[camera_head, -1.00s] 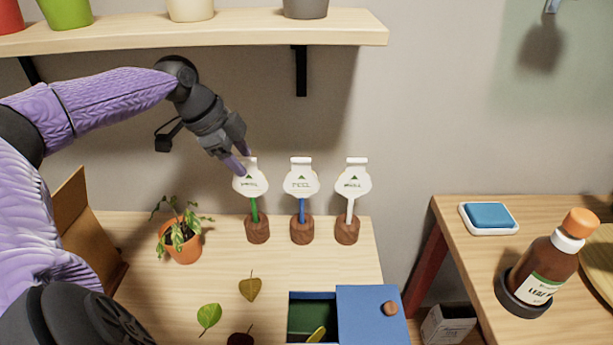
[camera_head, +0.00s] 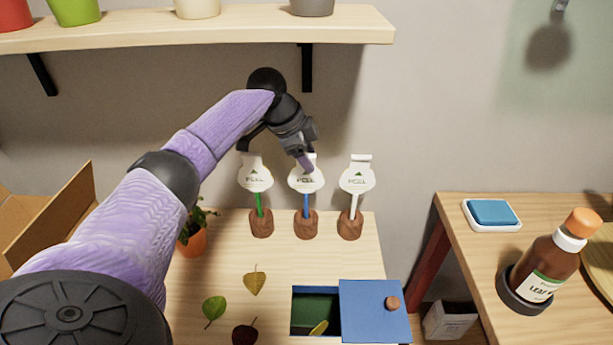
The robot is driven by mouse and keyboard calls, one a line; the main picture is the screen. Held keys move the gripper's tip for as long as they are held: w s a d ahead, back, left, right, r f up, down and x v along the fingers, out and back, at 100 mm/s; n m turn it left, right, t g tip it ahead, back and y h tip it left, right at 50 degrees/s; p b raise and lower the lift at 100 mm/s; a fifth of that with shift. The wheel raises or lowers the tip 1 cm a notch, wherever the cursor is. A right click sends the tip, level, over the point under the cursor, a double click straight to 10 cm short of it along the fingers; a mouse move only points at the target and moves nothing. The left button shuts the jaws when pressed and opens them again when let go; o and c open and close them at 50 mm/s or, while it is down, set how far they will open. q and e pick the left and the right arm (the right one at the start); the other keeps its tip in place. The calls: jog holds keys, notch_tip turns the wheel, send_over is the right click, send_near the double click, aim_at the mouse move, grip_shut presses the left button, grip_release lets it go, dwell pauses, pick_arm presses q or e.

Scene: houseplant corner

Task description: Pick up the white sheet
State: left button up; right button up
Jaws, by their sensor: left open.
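Three white tag-shaped sheets marked "PEEL" stand upright on sticks in round brown wooden holders. The sheet on the white stick (camera_head: 357,177) is the rightmost. The sheet on the blue stick (camera_head: 297,184) is in the middle, and the sheet on the green stick (camera_head: 255,176) is at the left. My left gripper (camera_head: 307,165) is open at the upper part of the middle sheet and hides some of it. I cannot tell whether it touches that sheet. It is to the left of the white-stick sheet, apart from it. My right gripper is not in view.
A potted plant (camera_head: 192,241) is partly hidden behind my left arm. Several leaves and a blue box (camera_head: 372,310) with an open compartment lie nearer the front. A shelf (camera_head: 230,30) with pots hangs above. A brown bottle (camera_head: 545,268) and blue pad (camera_head: 492,212) stand on the right table.

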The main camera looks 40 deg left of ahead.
pick_arm(q)
jog(key=shift+w+f, duration=0.15)
jog(key=shift+f, duration=0.25)
jog(key=shift+r, duration=0.1)
grip_shut()
jog(key=shift+d+r, duration=0.1)
jog(key=shift+r, duration=0.1)
jog(key=s+d+r+p, duration=0.3)
jog(key=s+d+r, duration=0.4)
jog(key=s+d, duration=0.2)
jog(key=shift+s+r, duration=0.3)
jog(key=shift+s, duration=0.6)
